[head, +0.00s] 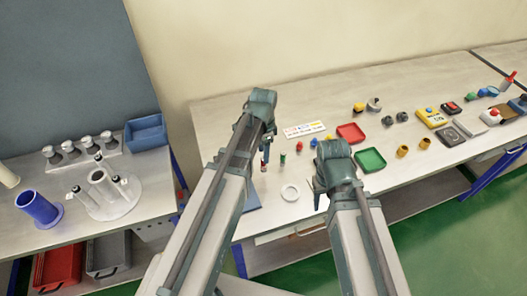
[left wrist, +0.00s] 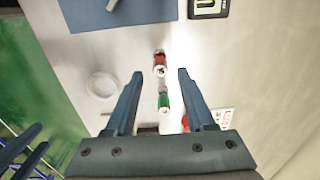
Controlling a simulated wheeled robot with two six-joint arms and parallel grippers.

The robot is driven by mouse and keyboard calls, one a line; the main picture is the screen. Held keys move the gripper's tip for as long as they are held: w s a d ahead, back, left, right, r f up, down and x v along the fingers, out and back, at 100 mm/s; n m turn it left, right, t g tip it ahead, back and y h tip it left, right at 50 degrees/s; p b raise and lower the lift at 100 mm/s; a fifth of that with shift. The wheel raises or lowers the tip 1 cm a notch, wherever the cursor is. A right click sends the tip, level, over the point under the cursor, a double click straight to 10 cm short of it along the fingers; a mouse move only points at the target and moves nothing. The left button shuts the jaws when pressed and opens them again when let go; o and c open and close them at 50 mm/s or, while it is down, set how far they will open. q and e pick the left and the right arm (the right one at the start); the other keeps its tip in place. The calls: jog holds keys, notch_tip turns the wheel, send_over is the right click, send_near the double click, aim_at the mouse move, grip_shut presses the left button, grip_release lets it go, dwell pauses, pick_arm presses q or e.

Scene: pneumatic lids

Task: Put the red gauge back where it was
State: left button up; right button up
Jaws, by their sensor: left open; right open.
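The red gauge (left wrist: 160,64), a small red cylinder with a metal end, is on the bench in the left wrist view. It also shows in the head view (head: 264,164), close to my left gripper. A similar green piece (left wrist: 163,101) stands apart from it, also visible in the head view (head: 283,159). My left gripper (left wrist: 160,74) is open and empty, with its fingers on either side of the red gauge in the picture; I cannot tell the height gap. My right gripper (head: 317,192) is open, over the bench's front part, and its fingers are partly hidden.
A white ring (head: 290,192) lies near the front edge, with a blue mat (left wrist: 120,12) close by. A label card (head: 303,129), a red tray (head: 351,133) and a green tray (head: 370,160) lie behind and right. The left bench holds a blue cup (head: 40,209).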

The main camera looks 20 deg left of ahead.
pick_arm(q)
notch_tip(320, 180, up, 8)
jog(key=p, duration=0.7)
jog(key=s+d+n+y, duration=0.1)
jog(key=s+d+n, duration=0.6)
jog(key=s+d, duration=0.3)
jog(key=s, duration=0.4)
jog(key=shift+s+d+f+n+b, duration=0.15)
jog(key=shift+s+d+n+b, duration=0.1)
jog(key=shift+n+b, duration=0.1)
pick_arm(e)
notch_tip(320, 180, up, 8)
jog(key=shift+f, duration=0.2)
pick_arm(q)
jog(key=shift+w+f, duration=0.1)
pick_arm(e)
jog(key=shift+f, duration=0.1)
pick_arm(q)
notch_tip(320, 180, down, 9)
jog(key=b, duration=0.8)
jog(key=shift+b, duration=0.4)
jog(key=shift+r, duration=0.35)
pick_arm(e)
notch_tip(320, 180, down, 8)
jog(key=shift+f, duration=0.15)
